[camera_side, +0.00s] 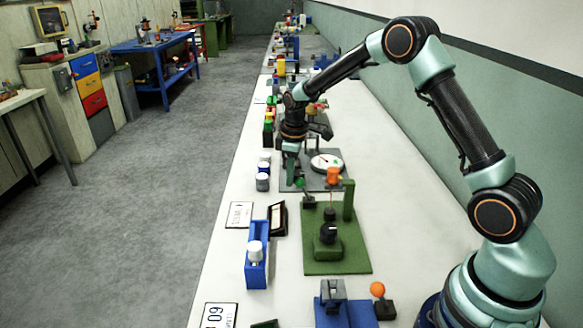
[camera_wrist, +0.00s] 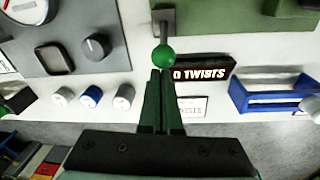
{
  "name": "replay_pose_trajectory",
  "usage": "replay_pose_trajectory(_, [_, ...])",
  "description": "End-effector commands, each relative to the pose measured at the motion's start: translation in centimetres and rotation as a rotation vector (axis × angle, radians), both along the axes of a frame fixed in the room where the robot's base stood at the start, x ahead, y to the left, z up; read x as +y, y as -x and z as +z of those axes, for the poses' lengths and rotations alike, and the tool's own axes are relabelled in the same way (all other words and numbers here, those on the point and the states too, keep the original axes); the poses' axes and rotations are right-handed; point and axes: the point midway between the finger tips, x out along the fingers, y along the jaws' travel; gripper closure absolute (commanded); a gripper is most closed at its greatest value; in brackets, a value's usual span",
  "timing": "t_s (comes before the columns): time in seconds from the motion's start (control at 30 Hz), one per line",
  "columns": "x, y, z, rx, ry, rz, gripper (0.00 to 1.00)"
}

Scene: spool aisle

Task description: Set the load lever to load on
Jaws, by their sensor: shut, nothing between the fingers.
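A lever with a green ball knob (camera_wrist: 164,55) stands just beyond my fingertips in the wrist view. Its grey base (camera_wrist: 157,20) adjoins a green plate. In the side view the green knob (camera_side: 300,183) is beside my gripper (camera_side: 290,178), at the plate's far left corner. My gripper (camera_wrist: 160,73) has its dark green fingers together, with nothing between them. The tips are close to the knob; I cannot tell whether they touch it. No label on the lever is readable, so its setting is unclear.
A black "TWISTS" sign (camera_wrist: 203,71) lies right of my fingers, partly hidden. A blue holder (camera_wrist: 270,92) is further right. A grey panel (camera_wrist: 110,60) with a dial and black knob is left, with several small cylinders below it. The green plate (camera_side: 345,262) carries an orange-topped post.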

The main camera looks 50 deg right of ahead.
Motion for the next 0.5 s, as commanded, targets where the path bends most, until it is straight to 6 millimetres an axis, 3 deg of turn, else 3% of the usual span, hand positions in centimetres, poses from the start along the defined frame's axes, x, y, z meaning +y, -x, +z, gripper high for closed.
replay_pose_trajectory(0.5, [-0.25, 0.25, 0.21, 0.001, 0.001, 0.0, 1.0])
